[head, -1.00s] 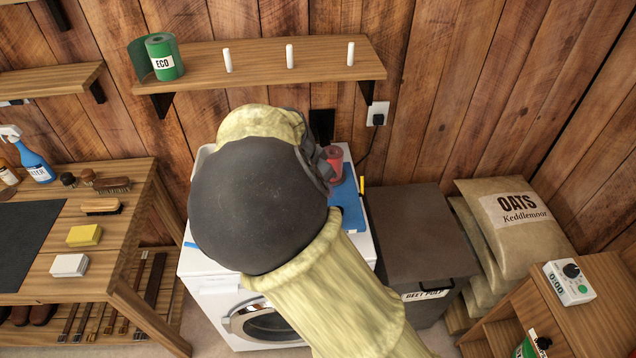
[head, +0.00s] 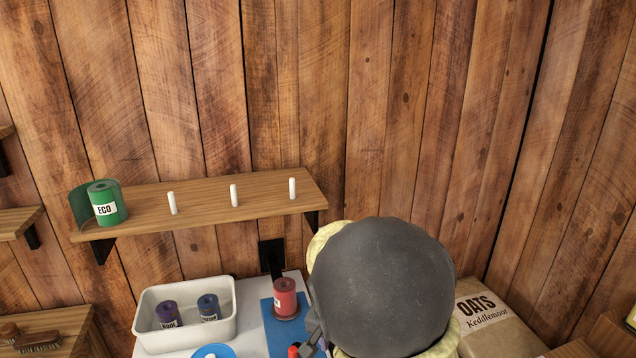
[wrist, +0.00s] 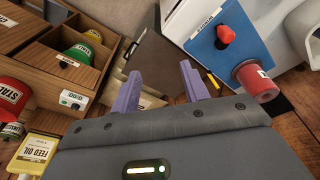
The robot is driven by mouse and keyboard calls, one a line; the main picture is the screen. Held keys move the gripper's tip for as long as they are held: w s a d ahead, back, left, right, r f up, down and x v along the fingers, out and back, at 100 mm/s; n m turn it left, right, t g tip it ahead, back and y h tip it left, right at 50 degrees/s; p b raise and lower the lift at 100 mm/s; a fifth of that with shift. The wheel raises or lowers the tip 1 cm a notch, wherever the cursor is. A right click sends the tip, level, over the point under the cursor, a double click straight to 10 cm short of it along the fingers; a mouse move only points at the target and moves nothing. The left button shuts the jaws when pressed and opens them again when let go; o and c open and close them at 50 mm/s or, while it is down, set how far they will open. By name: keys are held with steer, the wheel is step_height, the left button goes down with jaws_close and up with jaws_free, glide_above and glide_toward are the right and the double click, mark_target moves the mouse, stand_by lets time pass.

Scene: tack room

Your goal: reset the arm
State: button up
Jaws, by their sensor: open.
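My gripper (wrist: 162,88) shows in the wrist view with its two purple fingers apart and nothing between them. In the head view my arm's dark rounded joint covers the lower right of the picture and hides most of the gripper. A red roll (head: 285,297) stands on a blue mat (head: 277,340) on the white machine top, left of my arm. The same red roll (wrist: 257,82) and blue mat (wrist: 217,52) lie to the right of the fingers in the wrist view, apart from them.
A white tub (head: 186,338) holds two dark rolls. A wooden shelf (head: 210,207) carries a green ECO roll (head: 107,203) and three white pegs. An oats sack (head: 490,322) lies at right.

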steer(key=s+d+r+n+y, duration=0.1)
steer(key=s+d+n, duration=0.3)
steer(key=s+d, duration=0.7)
steer(key=shift+s+n+t, duration=0.25)
steer(key=shift+n+t, duration=0.05)
steer(key=shift+t, duration=0.1)
steer(key=shift+d+r, duration=0.1)
stand_by(0.6)
